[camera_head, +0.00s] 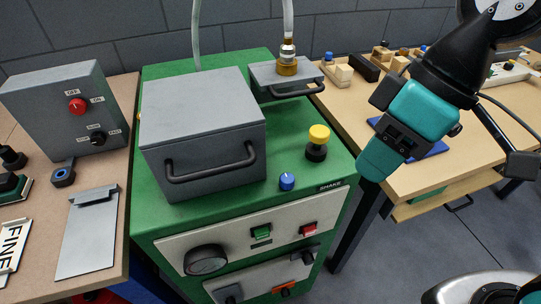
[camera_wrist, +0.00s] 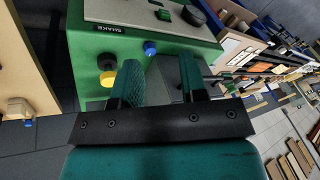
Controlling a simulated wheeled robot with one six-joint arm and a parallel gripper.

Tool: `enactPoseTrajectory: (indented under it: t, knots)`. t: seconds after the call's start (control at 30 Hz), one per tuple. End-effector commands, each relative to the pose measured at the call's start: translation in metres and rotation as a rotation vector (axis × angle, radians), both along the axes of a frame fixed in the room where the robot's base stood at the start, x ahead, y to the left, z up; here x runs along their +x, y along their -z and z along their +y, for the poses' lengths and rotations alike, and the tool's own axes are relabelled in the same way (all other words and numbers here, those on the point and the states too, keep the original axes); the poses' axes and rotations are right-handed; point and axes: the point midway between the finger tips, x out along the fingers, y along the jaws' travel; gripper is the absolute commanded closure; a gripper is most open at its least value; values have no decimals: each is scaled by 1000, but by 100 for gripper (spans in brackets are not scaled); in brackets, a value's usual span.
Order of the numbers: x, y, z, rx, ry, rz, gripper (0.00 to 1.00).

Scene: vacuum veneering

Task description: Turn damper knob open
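No label readable here names a damper, so I cannot tell which knob it is. On the green machine (camera_head: 170,225), a small blue knob (camera_head: 287,181) and a yellow-topped black knob (camera_head: 318,142) stand on the top by the SHAKE label. A black round dial (camera_head: 205,260) is on the front panel. In the wrist view, the blue knob (camera_wrist: 150,48) and yellow knob (camera_wrist: 107,79) lie beyond the finger tips. My gripper (camera_head: 372,172) is right of the machine, apart from the knobs. Its two fingers (camera_wrist: 160,78) are spread, with nothing held between them.
A grey lidded box (camera_head: 205,120) with a black handle fills much of the machine top. A control box (camera_head: 68,108) stands on the left table. A wooden table (camera_head: 425,182) with blocks and a blue mat is at right. Floor shows between machine and right table.

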Motion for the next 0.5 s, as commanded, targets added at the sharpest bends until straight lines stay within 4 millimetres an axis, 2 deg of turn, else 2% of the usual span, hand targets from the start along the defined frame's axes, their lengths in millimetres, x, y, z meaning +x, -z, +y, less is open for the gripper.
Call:
enactPoseTrajectory:
  t: [0.03,0.2,0.4,0.5]
  knots:
    - [14,-18,4,0,-112,-17,61]
    - [64,-38,22,33,-618,-115,61]
    - [107,-39,36,105,-1096,-216,61]
    - [119,-35,39,134,-1232,-250,61]
